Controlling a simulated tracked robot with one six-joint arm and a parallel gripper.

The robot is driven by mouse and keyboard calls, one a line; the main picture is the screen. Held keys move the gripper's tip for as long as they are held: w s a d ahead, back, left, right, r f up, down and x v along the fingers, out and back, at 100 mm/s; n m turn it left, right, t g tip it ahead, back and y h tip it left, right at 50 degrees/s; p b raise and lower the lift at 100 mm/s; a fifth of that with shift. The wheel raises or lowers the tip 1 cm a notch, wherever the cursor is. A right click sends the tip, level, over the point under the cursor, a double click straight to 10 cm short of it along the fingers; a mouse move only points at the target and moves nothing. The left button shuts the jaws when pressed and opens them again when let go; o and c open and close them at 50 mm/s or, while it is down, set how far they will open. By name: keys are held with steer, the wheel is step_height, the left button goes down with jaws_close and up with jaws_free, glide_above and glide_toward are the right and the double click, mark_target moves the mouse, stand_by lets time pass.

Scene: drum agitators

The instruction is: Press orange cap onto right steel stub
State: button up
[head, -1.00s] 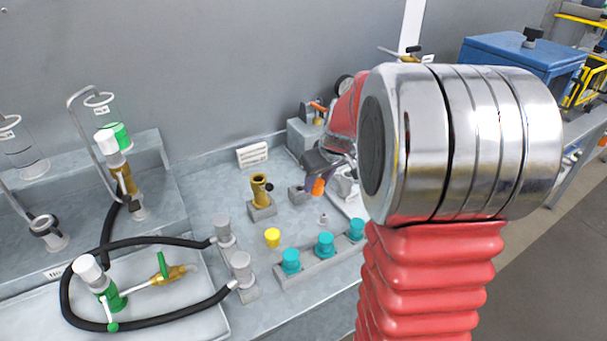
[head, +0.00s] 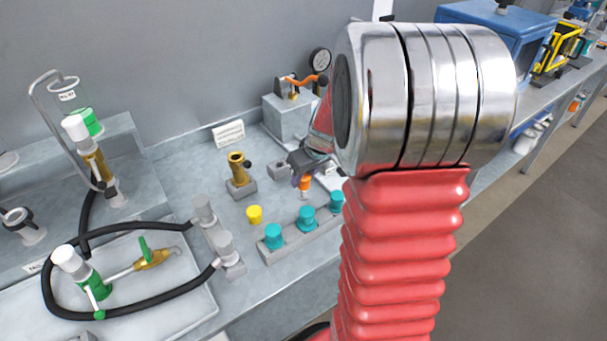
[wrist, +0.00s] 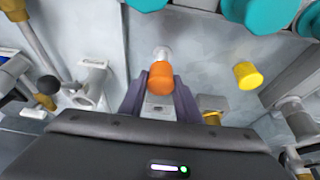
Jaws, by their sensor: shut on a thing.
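The orange cap (head: 305,184) is held in my gripper (head: 301,174), low over the bench. In the wrist view the orange cap (wrist: 160,79) sits between the two dark fingers of my gripper (wrist: 160,88), which are shut on it. A small pale steel stub (head: 304,196) shows right below the cap in the head view. In the wrist view the stub (wrist: 162,52) shows just beyond the cap, nearly in line with it. I cannot tell whether cap and stub touch. My arm hides part of the bench behind the gripper.
A row of teal caps (head: 307,219) on a grey block stands in front of the stub. A yellow cap (head: 254,215) and a brass fitting (head: 238,170) are to the left. A gauge (head: 320,60) and grey box (head: 287,120) stand behind. Black hoses (head: 130,242) lie at left.

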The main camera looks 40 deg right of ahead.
steer(key=shift+f, duration=0.7)
stand_by(0.7)
steer(key=shift+f, duration=0.35)
steer(key=shift+s+f, duration=0.1)
steer(key=shift+f, duration=0.95)
stand_by(1.1)
steer(key=o, duration=1.1)
steer(key=shift+r, duration=0.15)
steer(key=shift+r, duration=1.9)
